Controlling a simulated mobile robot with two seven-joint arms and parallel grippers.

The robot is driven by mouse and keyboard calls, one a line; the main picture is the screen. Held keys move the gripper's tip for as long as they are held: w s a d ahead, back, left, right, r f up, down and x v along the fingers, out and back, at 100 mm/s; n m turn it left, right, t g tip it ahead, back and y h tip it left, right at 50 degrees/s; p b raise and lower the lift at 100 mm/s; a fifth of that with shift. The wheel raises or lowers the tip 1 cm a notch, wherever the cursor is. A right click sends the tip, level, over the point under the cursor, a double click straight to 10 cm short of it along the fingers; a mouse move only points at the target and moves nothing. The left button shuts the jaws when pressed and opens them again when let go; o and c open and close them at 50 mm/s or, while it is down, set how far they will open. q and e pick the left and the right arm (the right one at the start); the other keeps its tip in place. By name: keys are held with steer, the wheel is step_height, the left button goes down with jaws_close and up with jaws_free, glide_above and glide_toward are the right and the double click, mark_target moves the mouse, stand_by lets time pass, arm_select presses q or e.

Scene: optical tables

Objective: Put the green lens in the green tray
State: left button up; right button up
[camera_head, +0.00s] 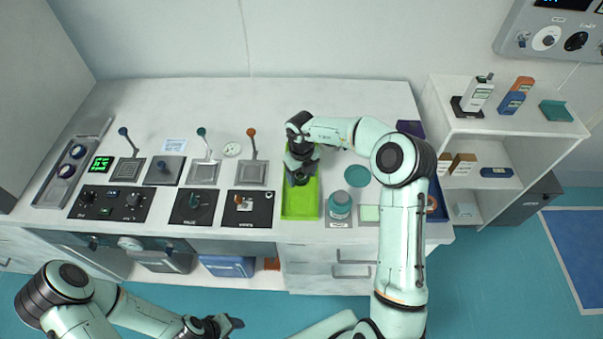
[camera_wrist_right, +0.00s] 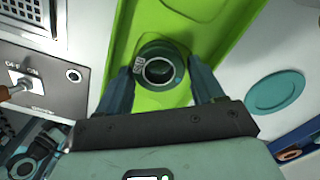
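The green tray (camera_head: 299,207) is a bright green, long shallow tray on the worktop; its green floor and wall also fill the middle of the right wrist view (camera_wrist_right: 122,45). The green lens (camera_wrist_right: 160,72), a dark green round piece with a pale ring and a small label, is over the tray floor. My right gripper (camera_wrist_right: 160,78) has a finger against each side of the lens. In the head view, my right gripper (camera_head: 301,168) is low over the tray's far half. I cannot tell whether the lens touches the floor. My left gripper (camera_head: 228,323) is away from the worktop, low in the picture.
Switch panels with levers (camera_head: 249,207) stand left of the tray. A teal round disc (camera_head: 357,176) and a teal jar (camera_head: 339,206) are close on its right. A shelf unit (camera_head: 470,123) with small boxes stands further right. The worktop's back left is clear.

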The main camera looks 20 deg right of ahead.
mark_target(302, 177)
step_height(302, 177, up, 12)
steer(key=shift+r, duration=0.15)
stand_by(0.5)
stand_by(0.5)
